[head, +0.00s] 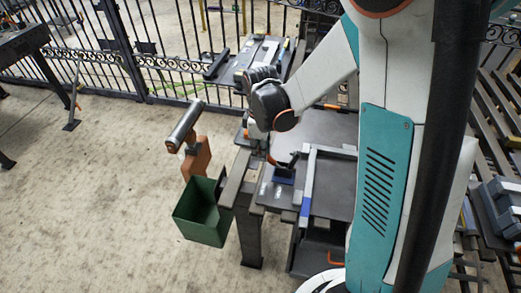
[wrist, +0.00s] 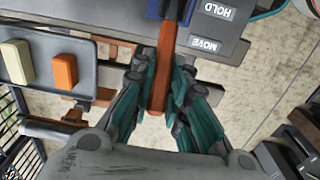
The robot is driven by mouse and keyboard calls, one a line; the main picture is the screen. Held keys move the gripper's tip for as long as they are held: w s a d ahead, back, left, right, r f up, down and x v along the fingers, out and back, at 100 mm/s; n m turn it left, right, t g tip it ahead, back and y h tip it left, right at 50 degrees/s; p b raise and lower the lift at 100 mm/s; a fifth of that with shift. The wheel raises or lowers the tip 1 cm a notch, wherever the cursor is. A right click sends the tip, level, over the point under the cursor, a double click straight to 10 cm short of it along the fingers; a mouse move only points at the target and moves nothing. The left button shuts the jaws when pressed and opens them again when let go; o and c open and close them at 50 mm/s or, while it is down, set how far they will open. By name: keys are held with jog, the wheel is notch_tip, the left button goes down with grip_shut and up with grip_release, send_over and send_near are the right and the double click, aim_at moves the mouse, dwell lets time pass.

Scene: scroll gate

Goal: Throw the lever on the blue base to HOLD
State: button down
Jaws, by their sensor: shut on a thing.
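The lever is an orange-brown bar (wrist: 165,50) in the wrist view, running down the picture from the blue base (wrist: 172,9) at the top edge. The blue base also shows in the head view (head: 284,178) on the dark bench. White labels HOLD (wrist: 218,11) and MOVE (wrist: 204,44) lie on a dark plate right of the lever; the bar runs past MOVE. My gripper (wrist: 163,78) has its teal fingers on both sides of the bar and is shut on it. In the head view my arm and wrist partly hide the lever and fingers.
A grey tray (wrist: 45,84) with a cream block (wrist: 17,61) and an orange block (wrist: 64,71) lies left of the fingers. A green bin (head: 202,215) hangs left of the bench. An iron fence (head: 185,45) stands behind. The paved floor at left is mostly clear.

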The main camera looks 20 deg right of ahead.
aim_at(269, 156)
jog(key=shift+s+d+r+t+y, duration=0.4)
jog(key=shift+d+t+y, duration=0.1)
jog(key=shift+d+y, duration=0.15)
jog(key=shift+s+d+r+t+y, duration=0.35)
jog(key=shift+d+t+y, duration=0.15)
jog(key=shift+y, duration=0.25)
jog(key=shift+s+d+r+t+y+b, duration=0.25)
jog(key=shift+s+d+t+y+b, duration=0.15)
jog(key=shift+d+t+y+b, duration=0.3)
jog(key=shift+s+d+r+t+y+b, duration=0.2)
jog(key=shift+s+d+t+y+b, duration=0.25)
jog(key=shift+y+b, duration=0.45)
jog(key=shift+d, duration=0.1)
jog(key=c, duration=1.6)
grip_release()
jog(key=shift+o, duration=0.2)
jog(key=v, duration=1.2)
jog(key=shift+d, duration=0.15)
